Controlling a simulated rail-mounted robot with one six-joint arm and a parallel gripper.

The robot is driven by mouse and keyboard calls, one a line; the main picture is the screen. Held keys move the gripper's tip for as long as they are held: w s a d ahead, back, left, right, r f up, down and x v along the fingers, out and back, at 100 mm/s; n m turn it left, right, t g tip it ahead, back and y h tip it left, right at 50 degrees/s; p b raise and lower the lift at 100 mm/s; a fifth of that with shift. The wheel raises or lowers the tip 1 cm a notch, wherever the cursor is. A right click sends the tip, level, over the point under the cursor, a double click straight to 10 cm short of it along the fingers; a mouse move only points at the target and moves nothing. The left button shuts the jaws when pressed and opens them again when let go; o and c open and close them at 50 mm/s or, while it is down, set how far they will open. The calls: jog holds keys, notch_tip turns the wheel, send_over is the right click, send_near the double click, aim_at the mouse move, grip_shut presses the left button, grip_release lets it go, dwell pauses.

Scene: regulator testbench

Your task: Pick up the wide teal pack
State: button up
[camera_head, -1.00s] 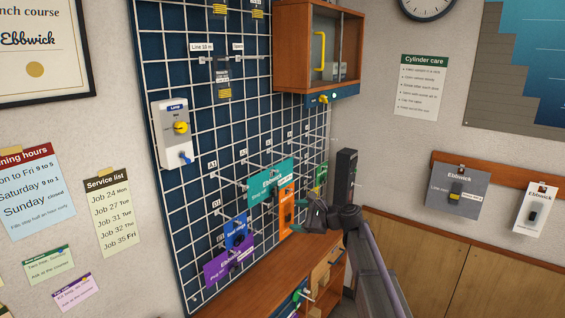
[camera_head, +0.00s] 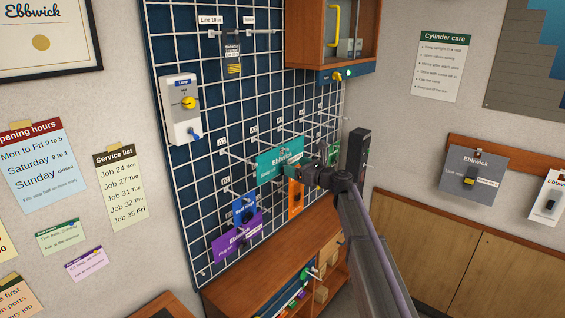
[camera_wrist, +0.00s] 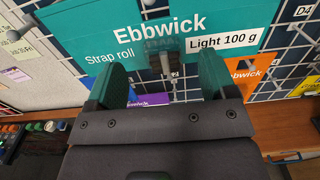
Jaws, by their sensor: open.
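The wide teal pack (camera_head: 279,165) hangs on the wire grid wall, lettered "Ebbwick". In the wrist view the teal pack (camera_wrist: 90,31) fills the top, with "Strap roll" and a "Light 100 g" label. My gripper (camera_wrist: 160,80) is open, its two teal-faced fingers pointing at the pack's lower part. A metal hook end with a small tag shows between the fingers. The fingers overlap the pack's lower edge in this view; I cannot tell whether they touch it. In the head view my gripper (camera_head: 312,175) is at the pack's right end, partly hiding it.
An orange pack (camera_head: 295,197) hangs just right of and below the teal one. A blue pack (camera_head: 243,211) and a purple pack (camera_head: 237,240) hang lower left. A green pack (camera_head: 334,152) is to the right. A wooden shelf top (camera_head: 260,262) lies below.

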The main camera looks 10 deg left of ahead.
aim_at(287, 162)
jog(key=x, duration=0.4)
jog(key=shift+w+a+f, duration=0.1)
jog(key=shift+w+a, duration=0.05)
jog(key=shift+a, duration=0.05)
jog(key=shift+d, duration=0.15)
jog(key=c, duration=1)
jog(key=shift+c, duration=0.2)
jog(key=shift+r+p, duration=0.4)
jog(key=shift+r, duration=0.05)
jog(key=shift+r+p, duration=0.45)
jog(key=shift+p, duration=0.05)
jog(key=v, duration=1.8)
jog(key=shift+f, duration=0.15)
